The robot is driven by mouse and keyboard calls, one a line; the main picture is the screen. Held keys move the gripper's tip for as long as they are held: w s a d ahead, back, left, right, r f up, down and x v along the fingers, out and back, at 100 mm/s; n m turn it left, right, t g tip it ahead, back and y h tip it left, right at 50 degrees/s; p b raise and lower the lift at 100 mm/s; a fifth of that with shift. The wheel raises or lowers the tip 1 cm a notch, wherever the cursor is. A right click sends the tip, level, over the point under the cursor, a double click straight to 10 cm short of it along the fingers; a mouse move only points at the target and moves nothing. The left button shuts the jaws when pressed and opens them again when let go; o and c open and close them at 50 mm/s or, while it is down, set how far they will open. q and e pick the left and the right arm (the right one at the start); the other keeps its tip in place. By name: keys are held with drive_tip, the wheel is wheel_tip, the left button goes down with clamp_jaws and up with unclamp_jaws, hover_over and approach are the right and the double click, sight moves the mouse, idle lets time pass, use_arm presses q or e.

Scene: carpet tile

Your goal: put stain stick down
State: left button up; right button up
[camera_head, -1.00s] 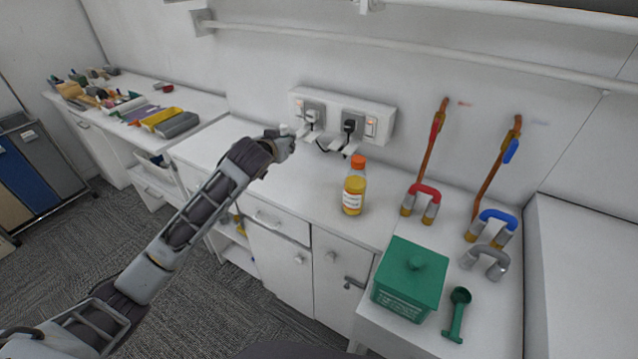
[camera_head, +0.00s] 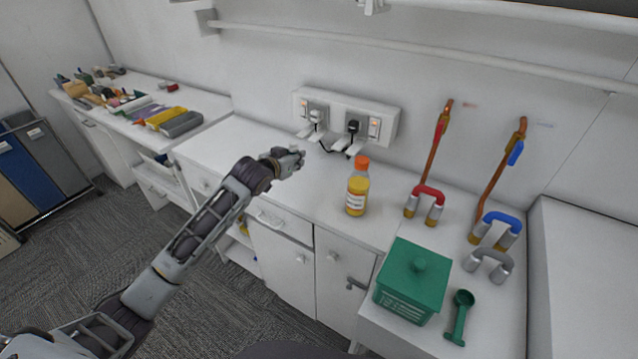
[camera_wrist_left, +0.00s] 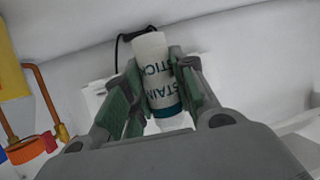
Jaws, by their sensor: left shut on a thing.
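The stain stick (camera_wrist_left: 154,70) is a white cylinder with a teal band and dark lettering. In the left wrist view it sits between the two green-padded fingers of my left gripper (camera_wrist_left: 155,92), which is shut on it. In the head view my left gripper (camera_head: 290,160) is over the white counter (camera_head: 215,150), left of the orange-capped bottle and below the sockets. The stick is hard to make out there, mostly hidden by the gripper. I cannot tell whether it touches the counter. My right gripper is not in view.
An orange-capped bottle (camera_head: 357,188) stands right of my left gripper. Wall sockets (camera_head: 345,118) with plugs and cables are behind. A green box (camera_head: 412,280), a green scoop (camera_head: 459,317) and red (camera_head: 430,192) and blue (camera_head: 499,218) hose-like tools are further right. The counter's left part is clear.

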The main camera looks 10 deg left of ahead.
use_arm(q)
drive_tip(key=shift+f, duration=3.1)
drive_tip(key=shift+f, duration=0.1)
drive_tip(key=shift+f+p, duration=0.35)
drive_tip(key=shift+f, duration=1.4)
drive_tip(key=shift+f, duration=0.1)
drive_tip(key=o, duration=1)
drive_tip(key=shift+b+v, duration=0.35)
drive_tip(key=shift+v, duration=5.75)
drive_tip(key=shift+w, duration=0.1)
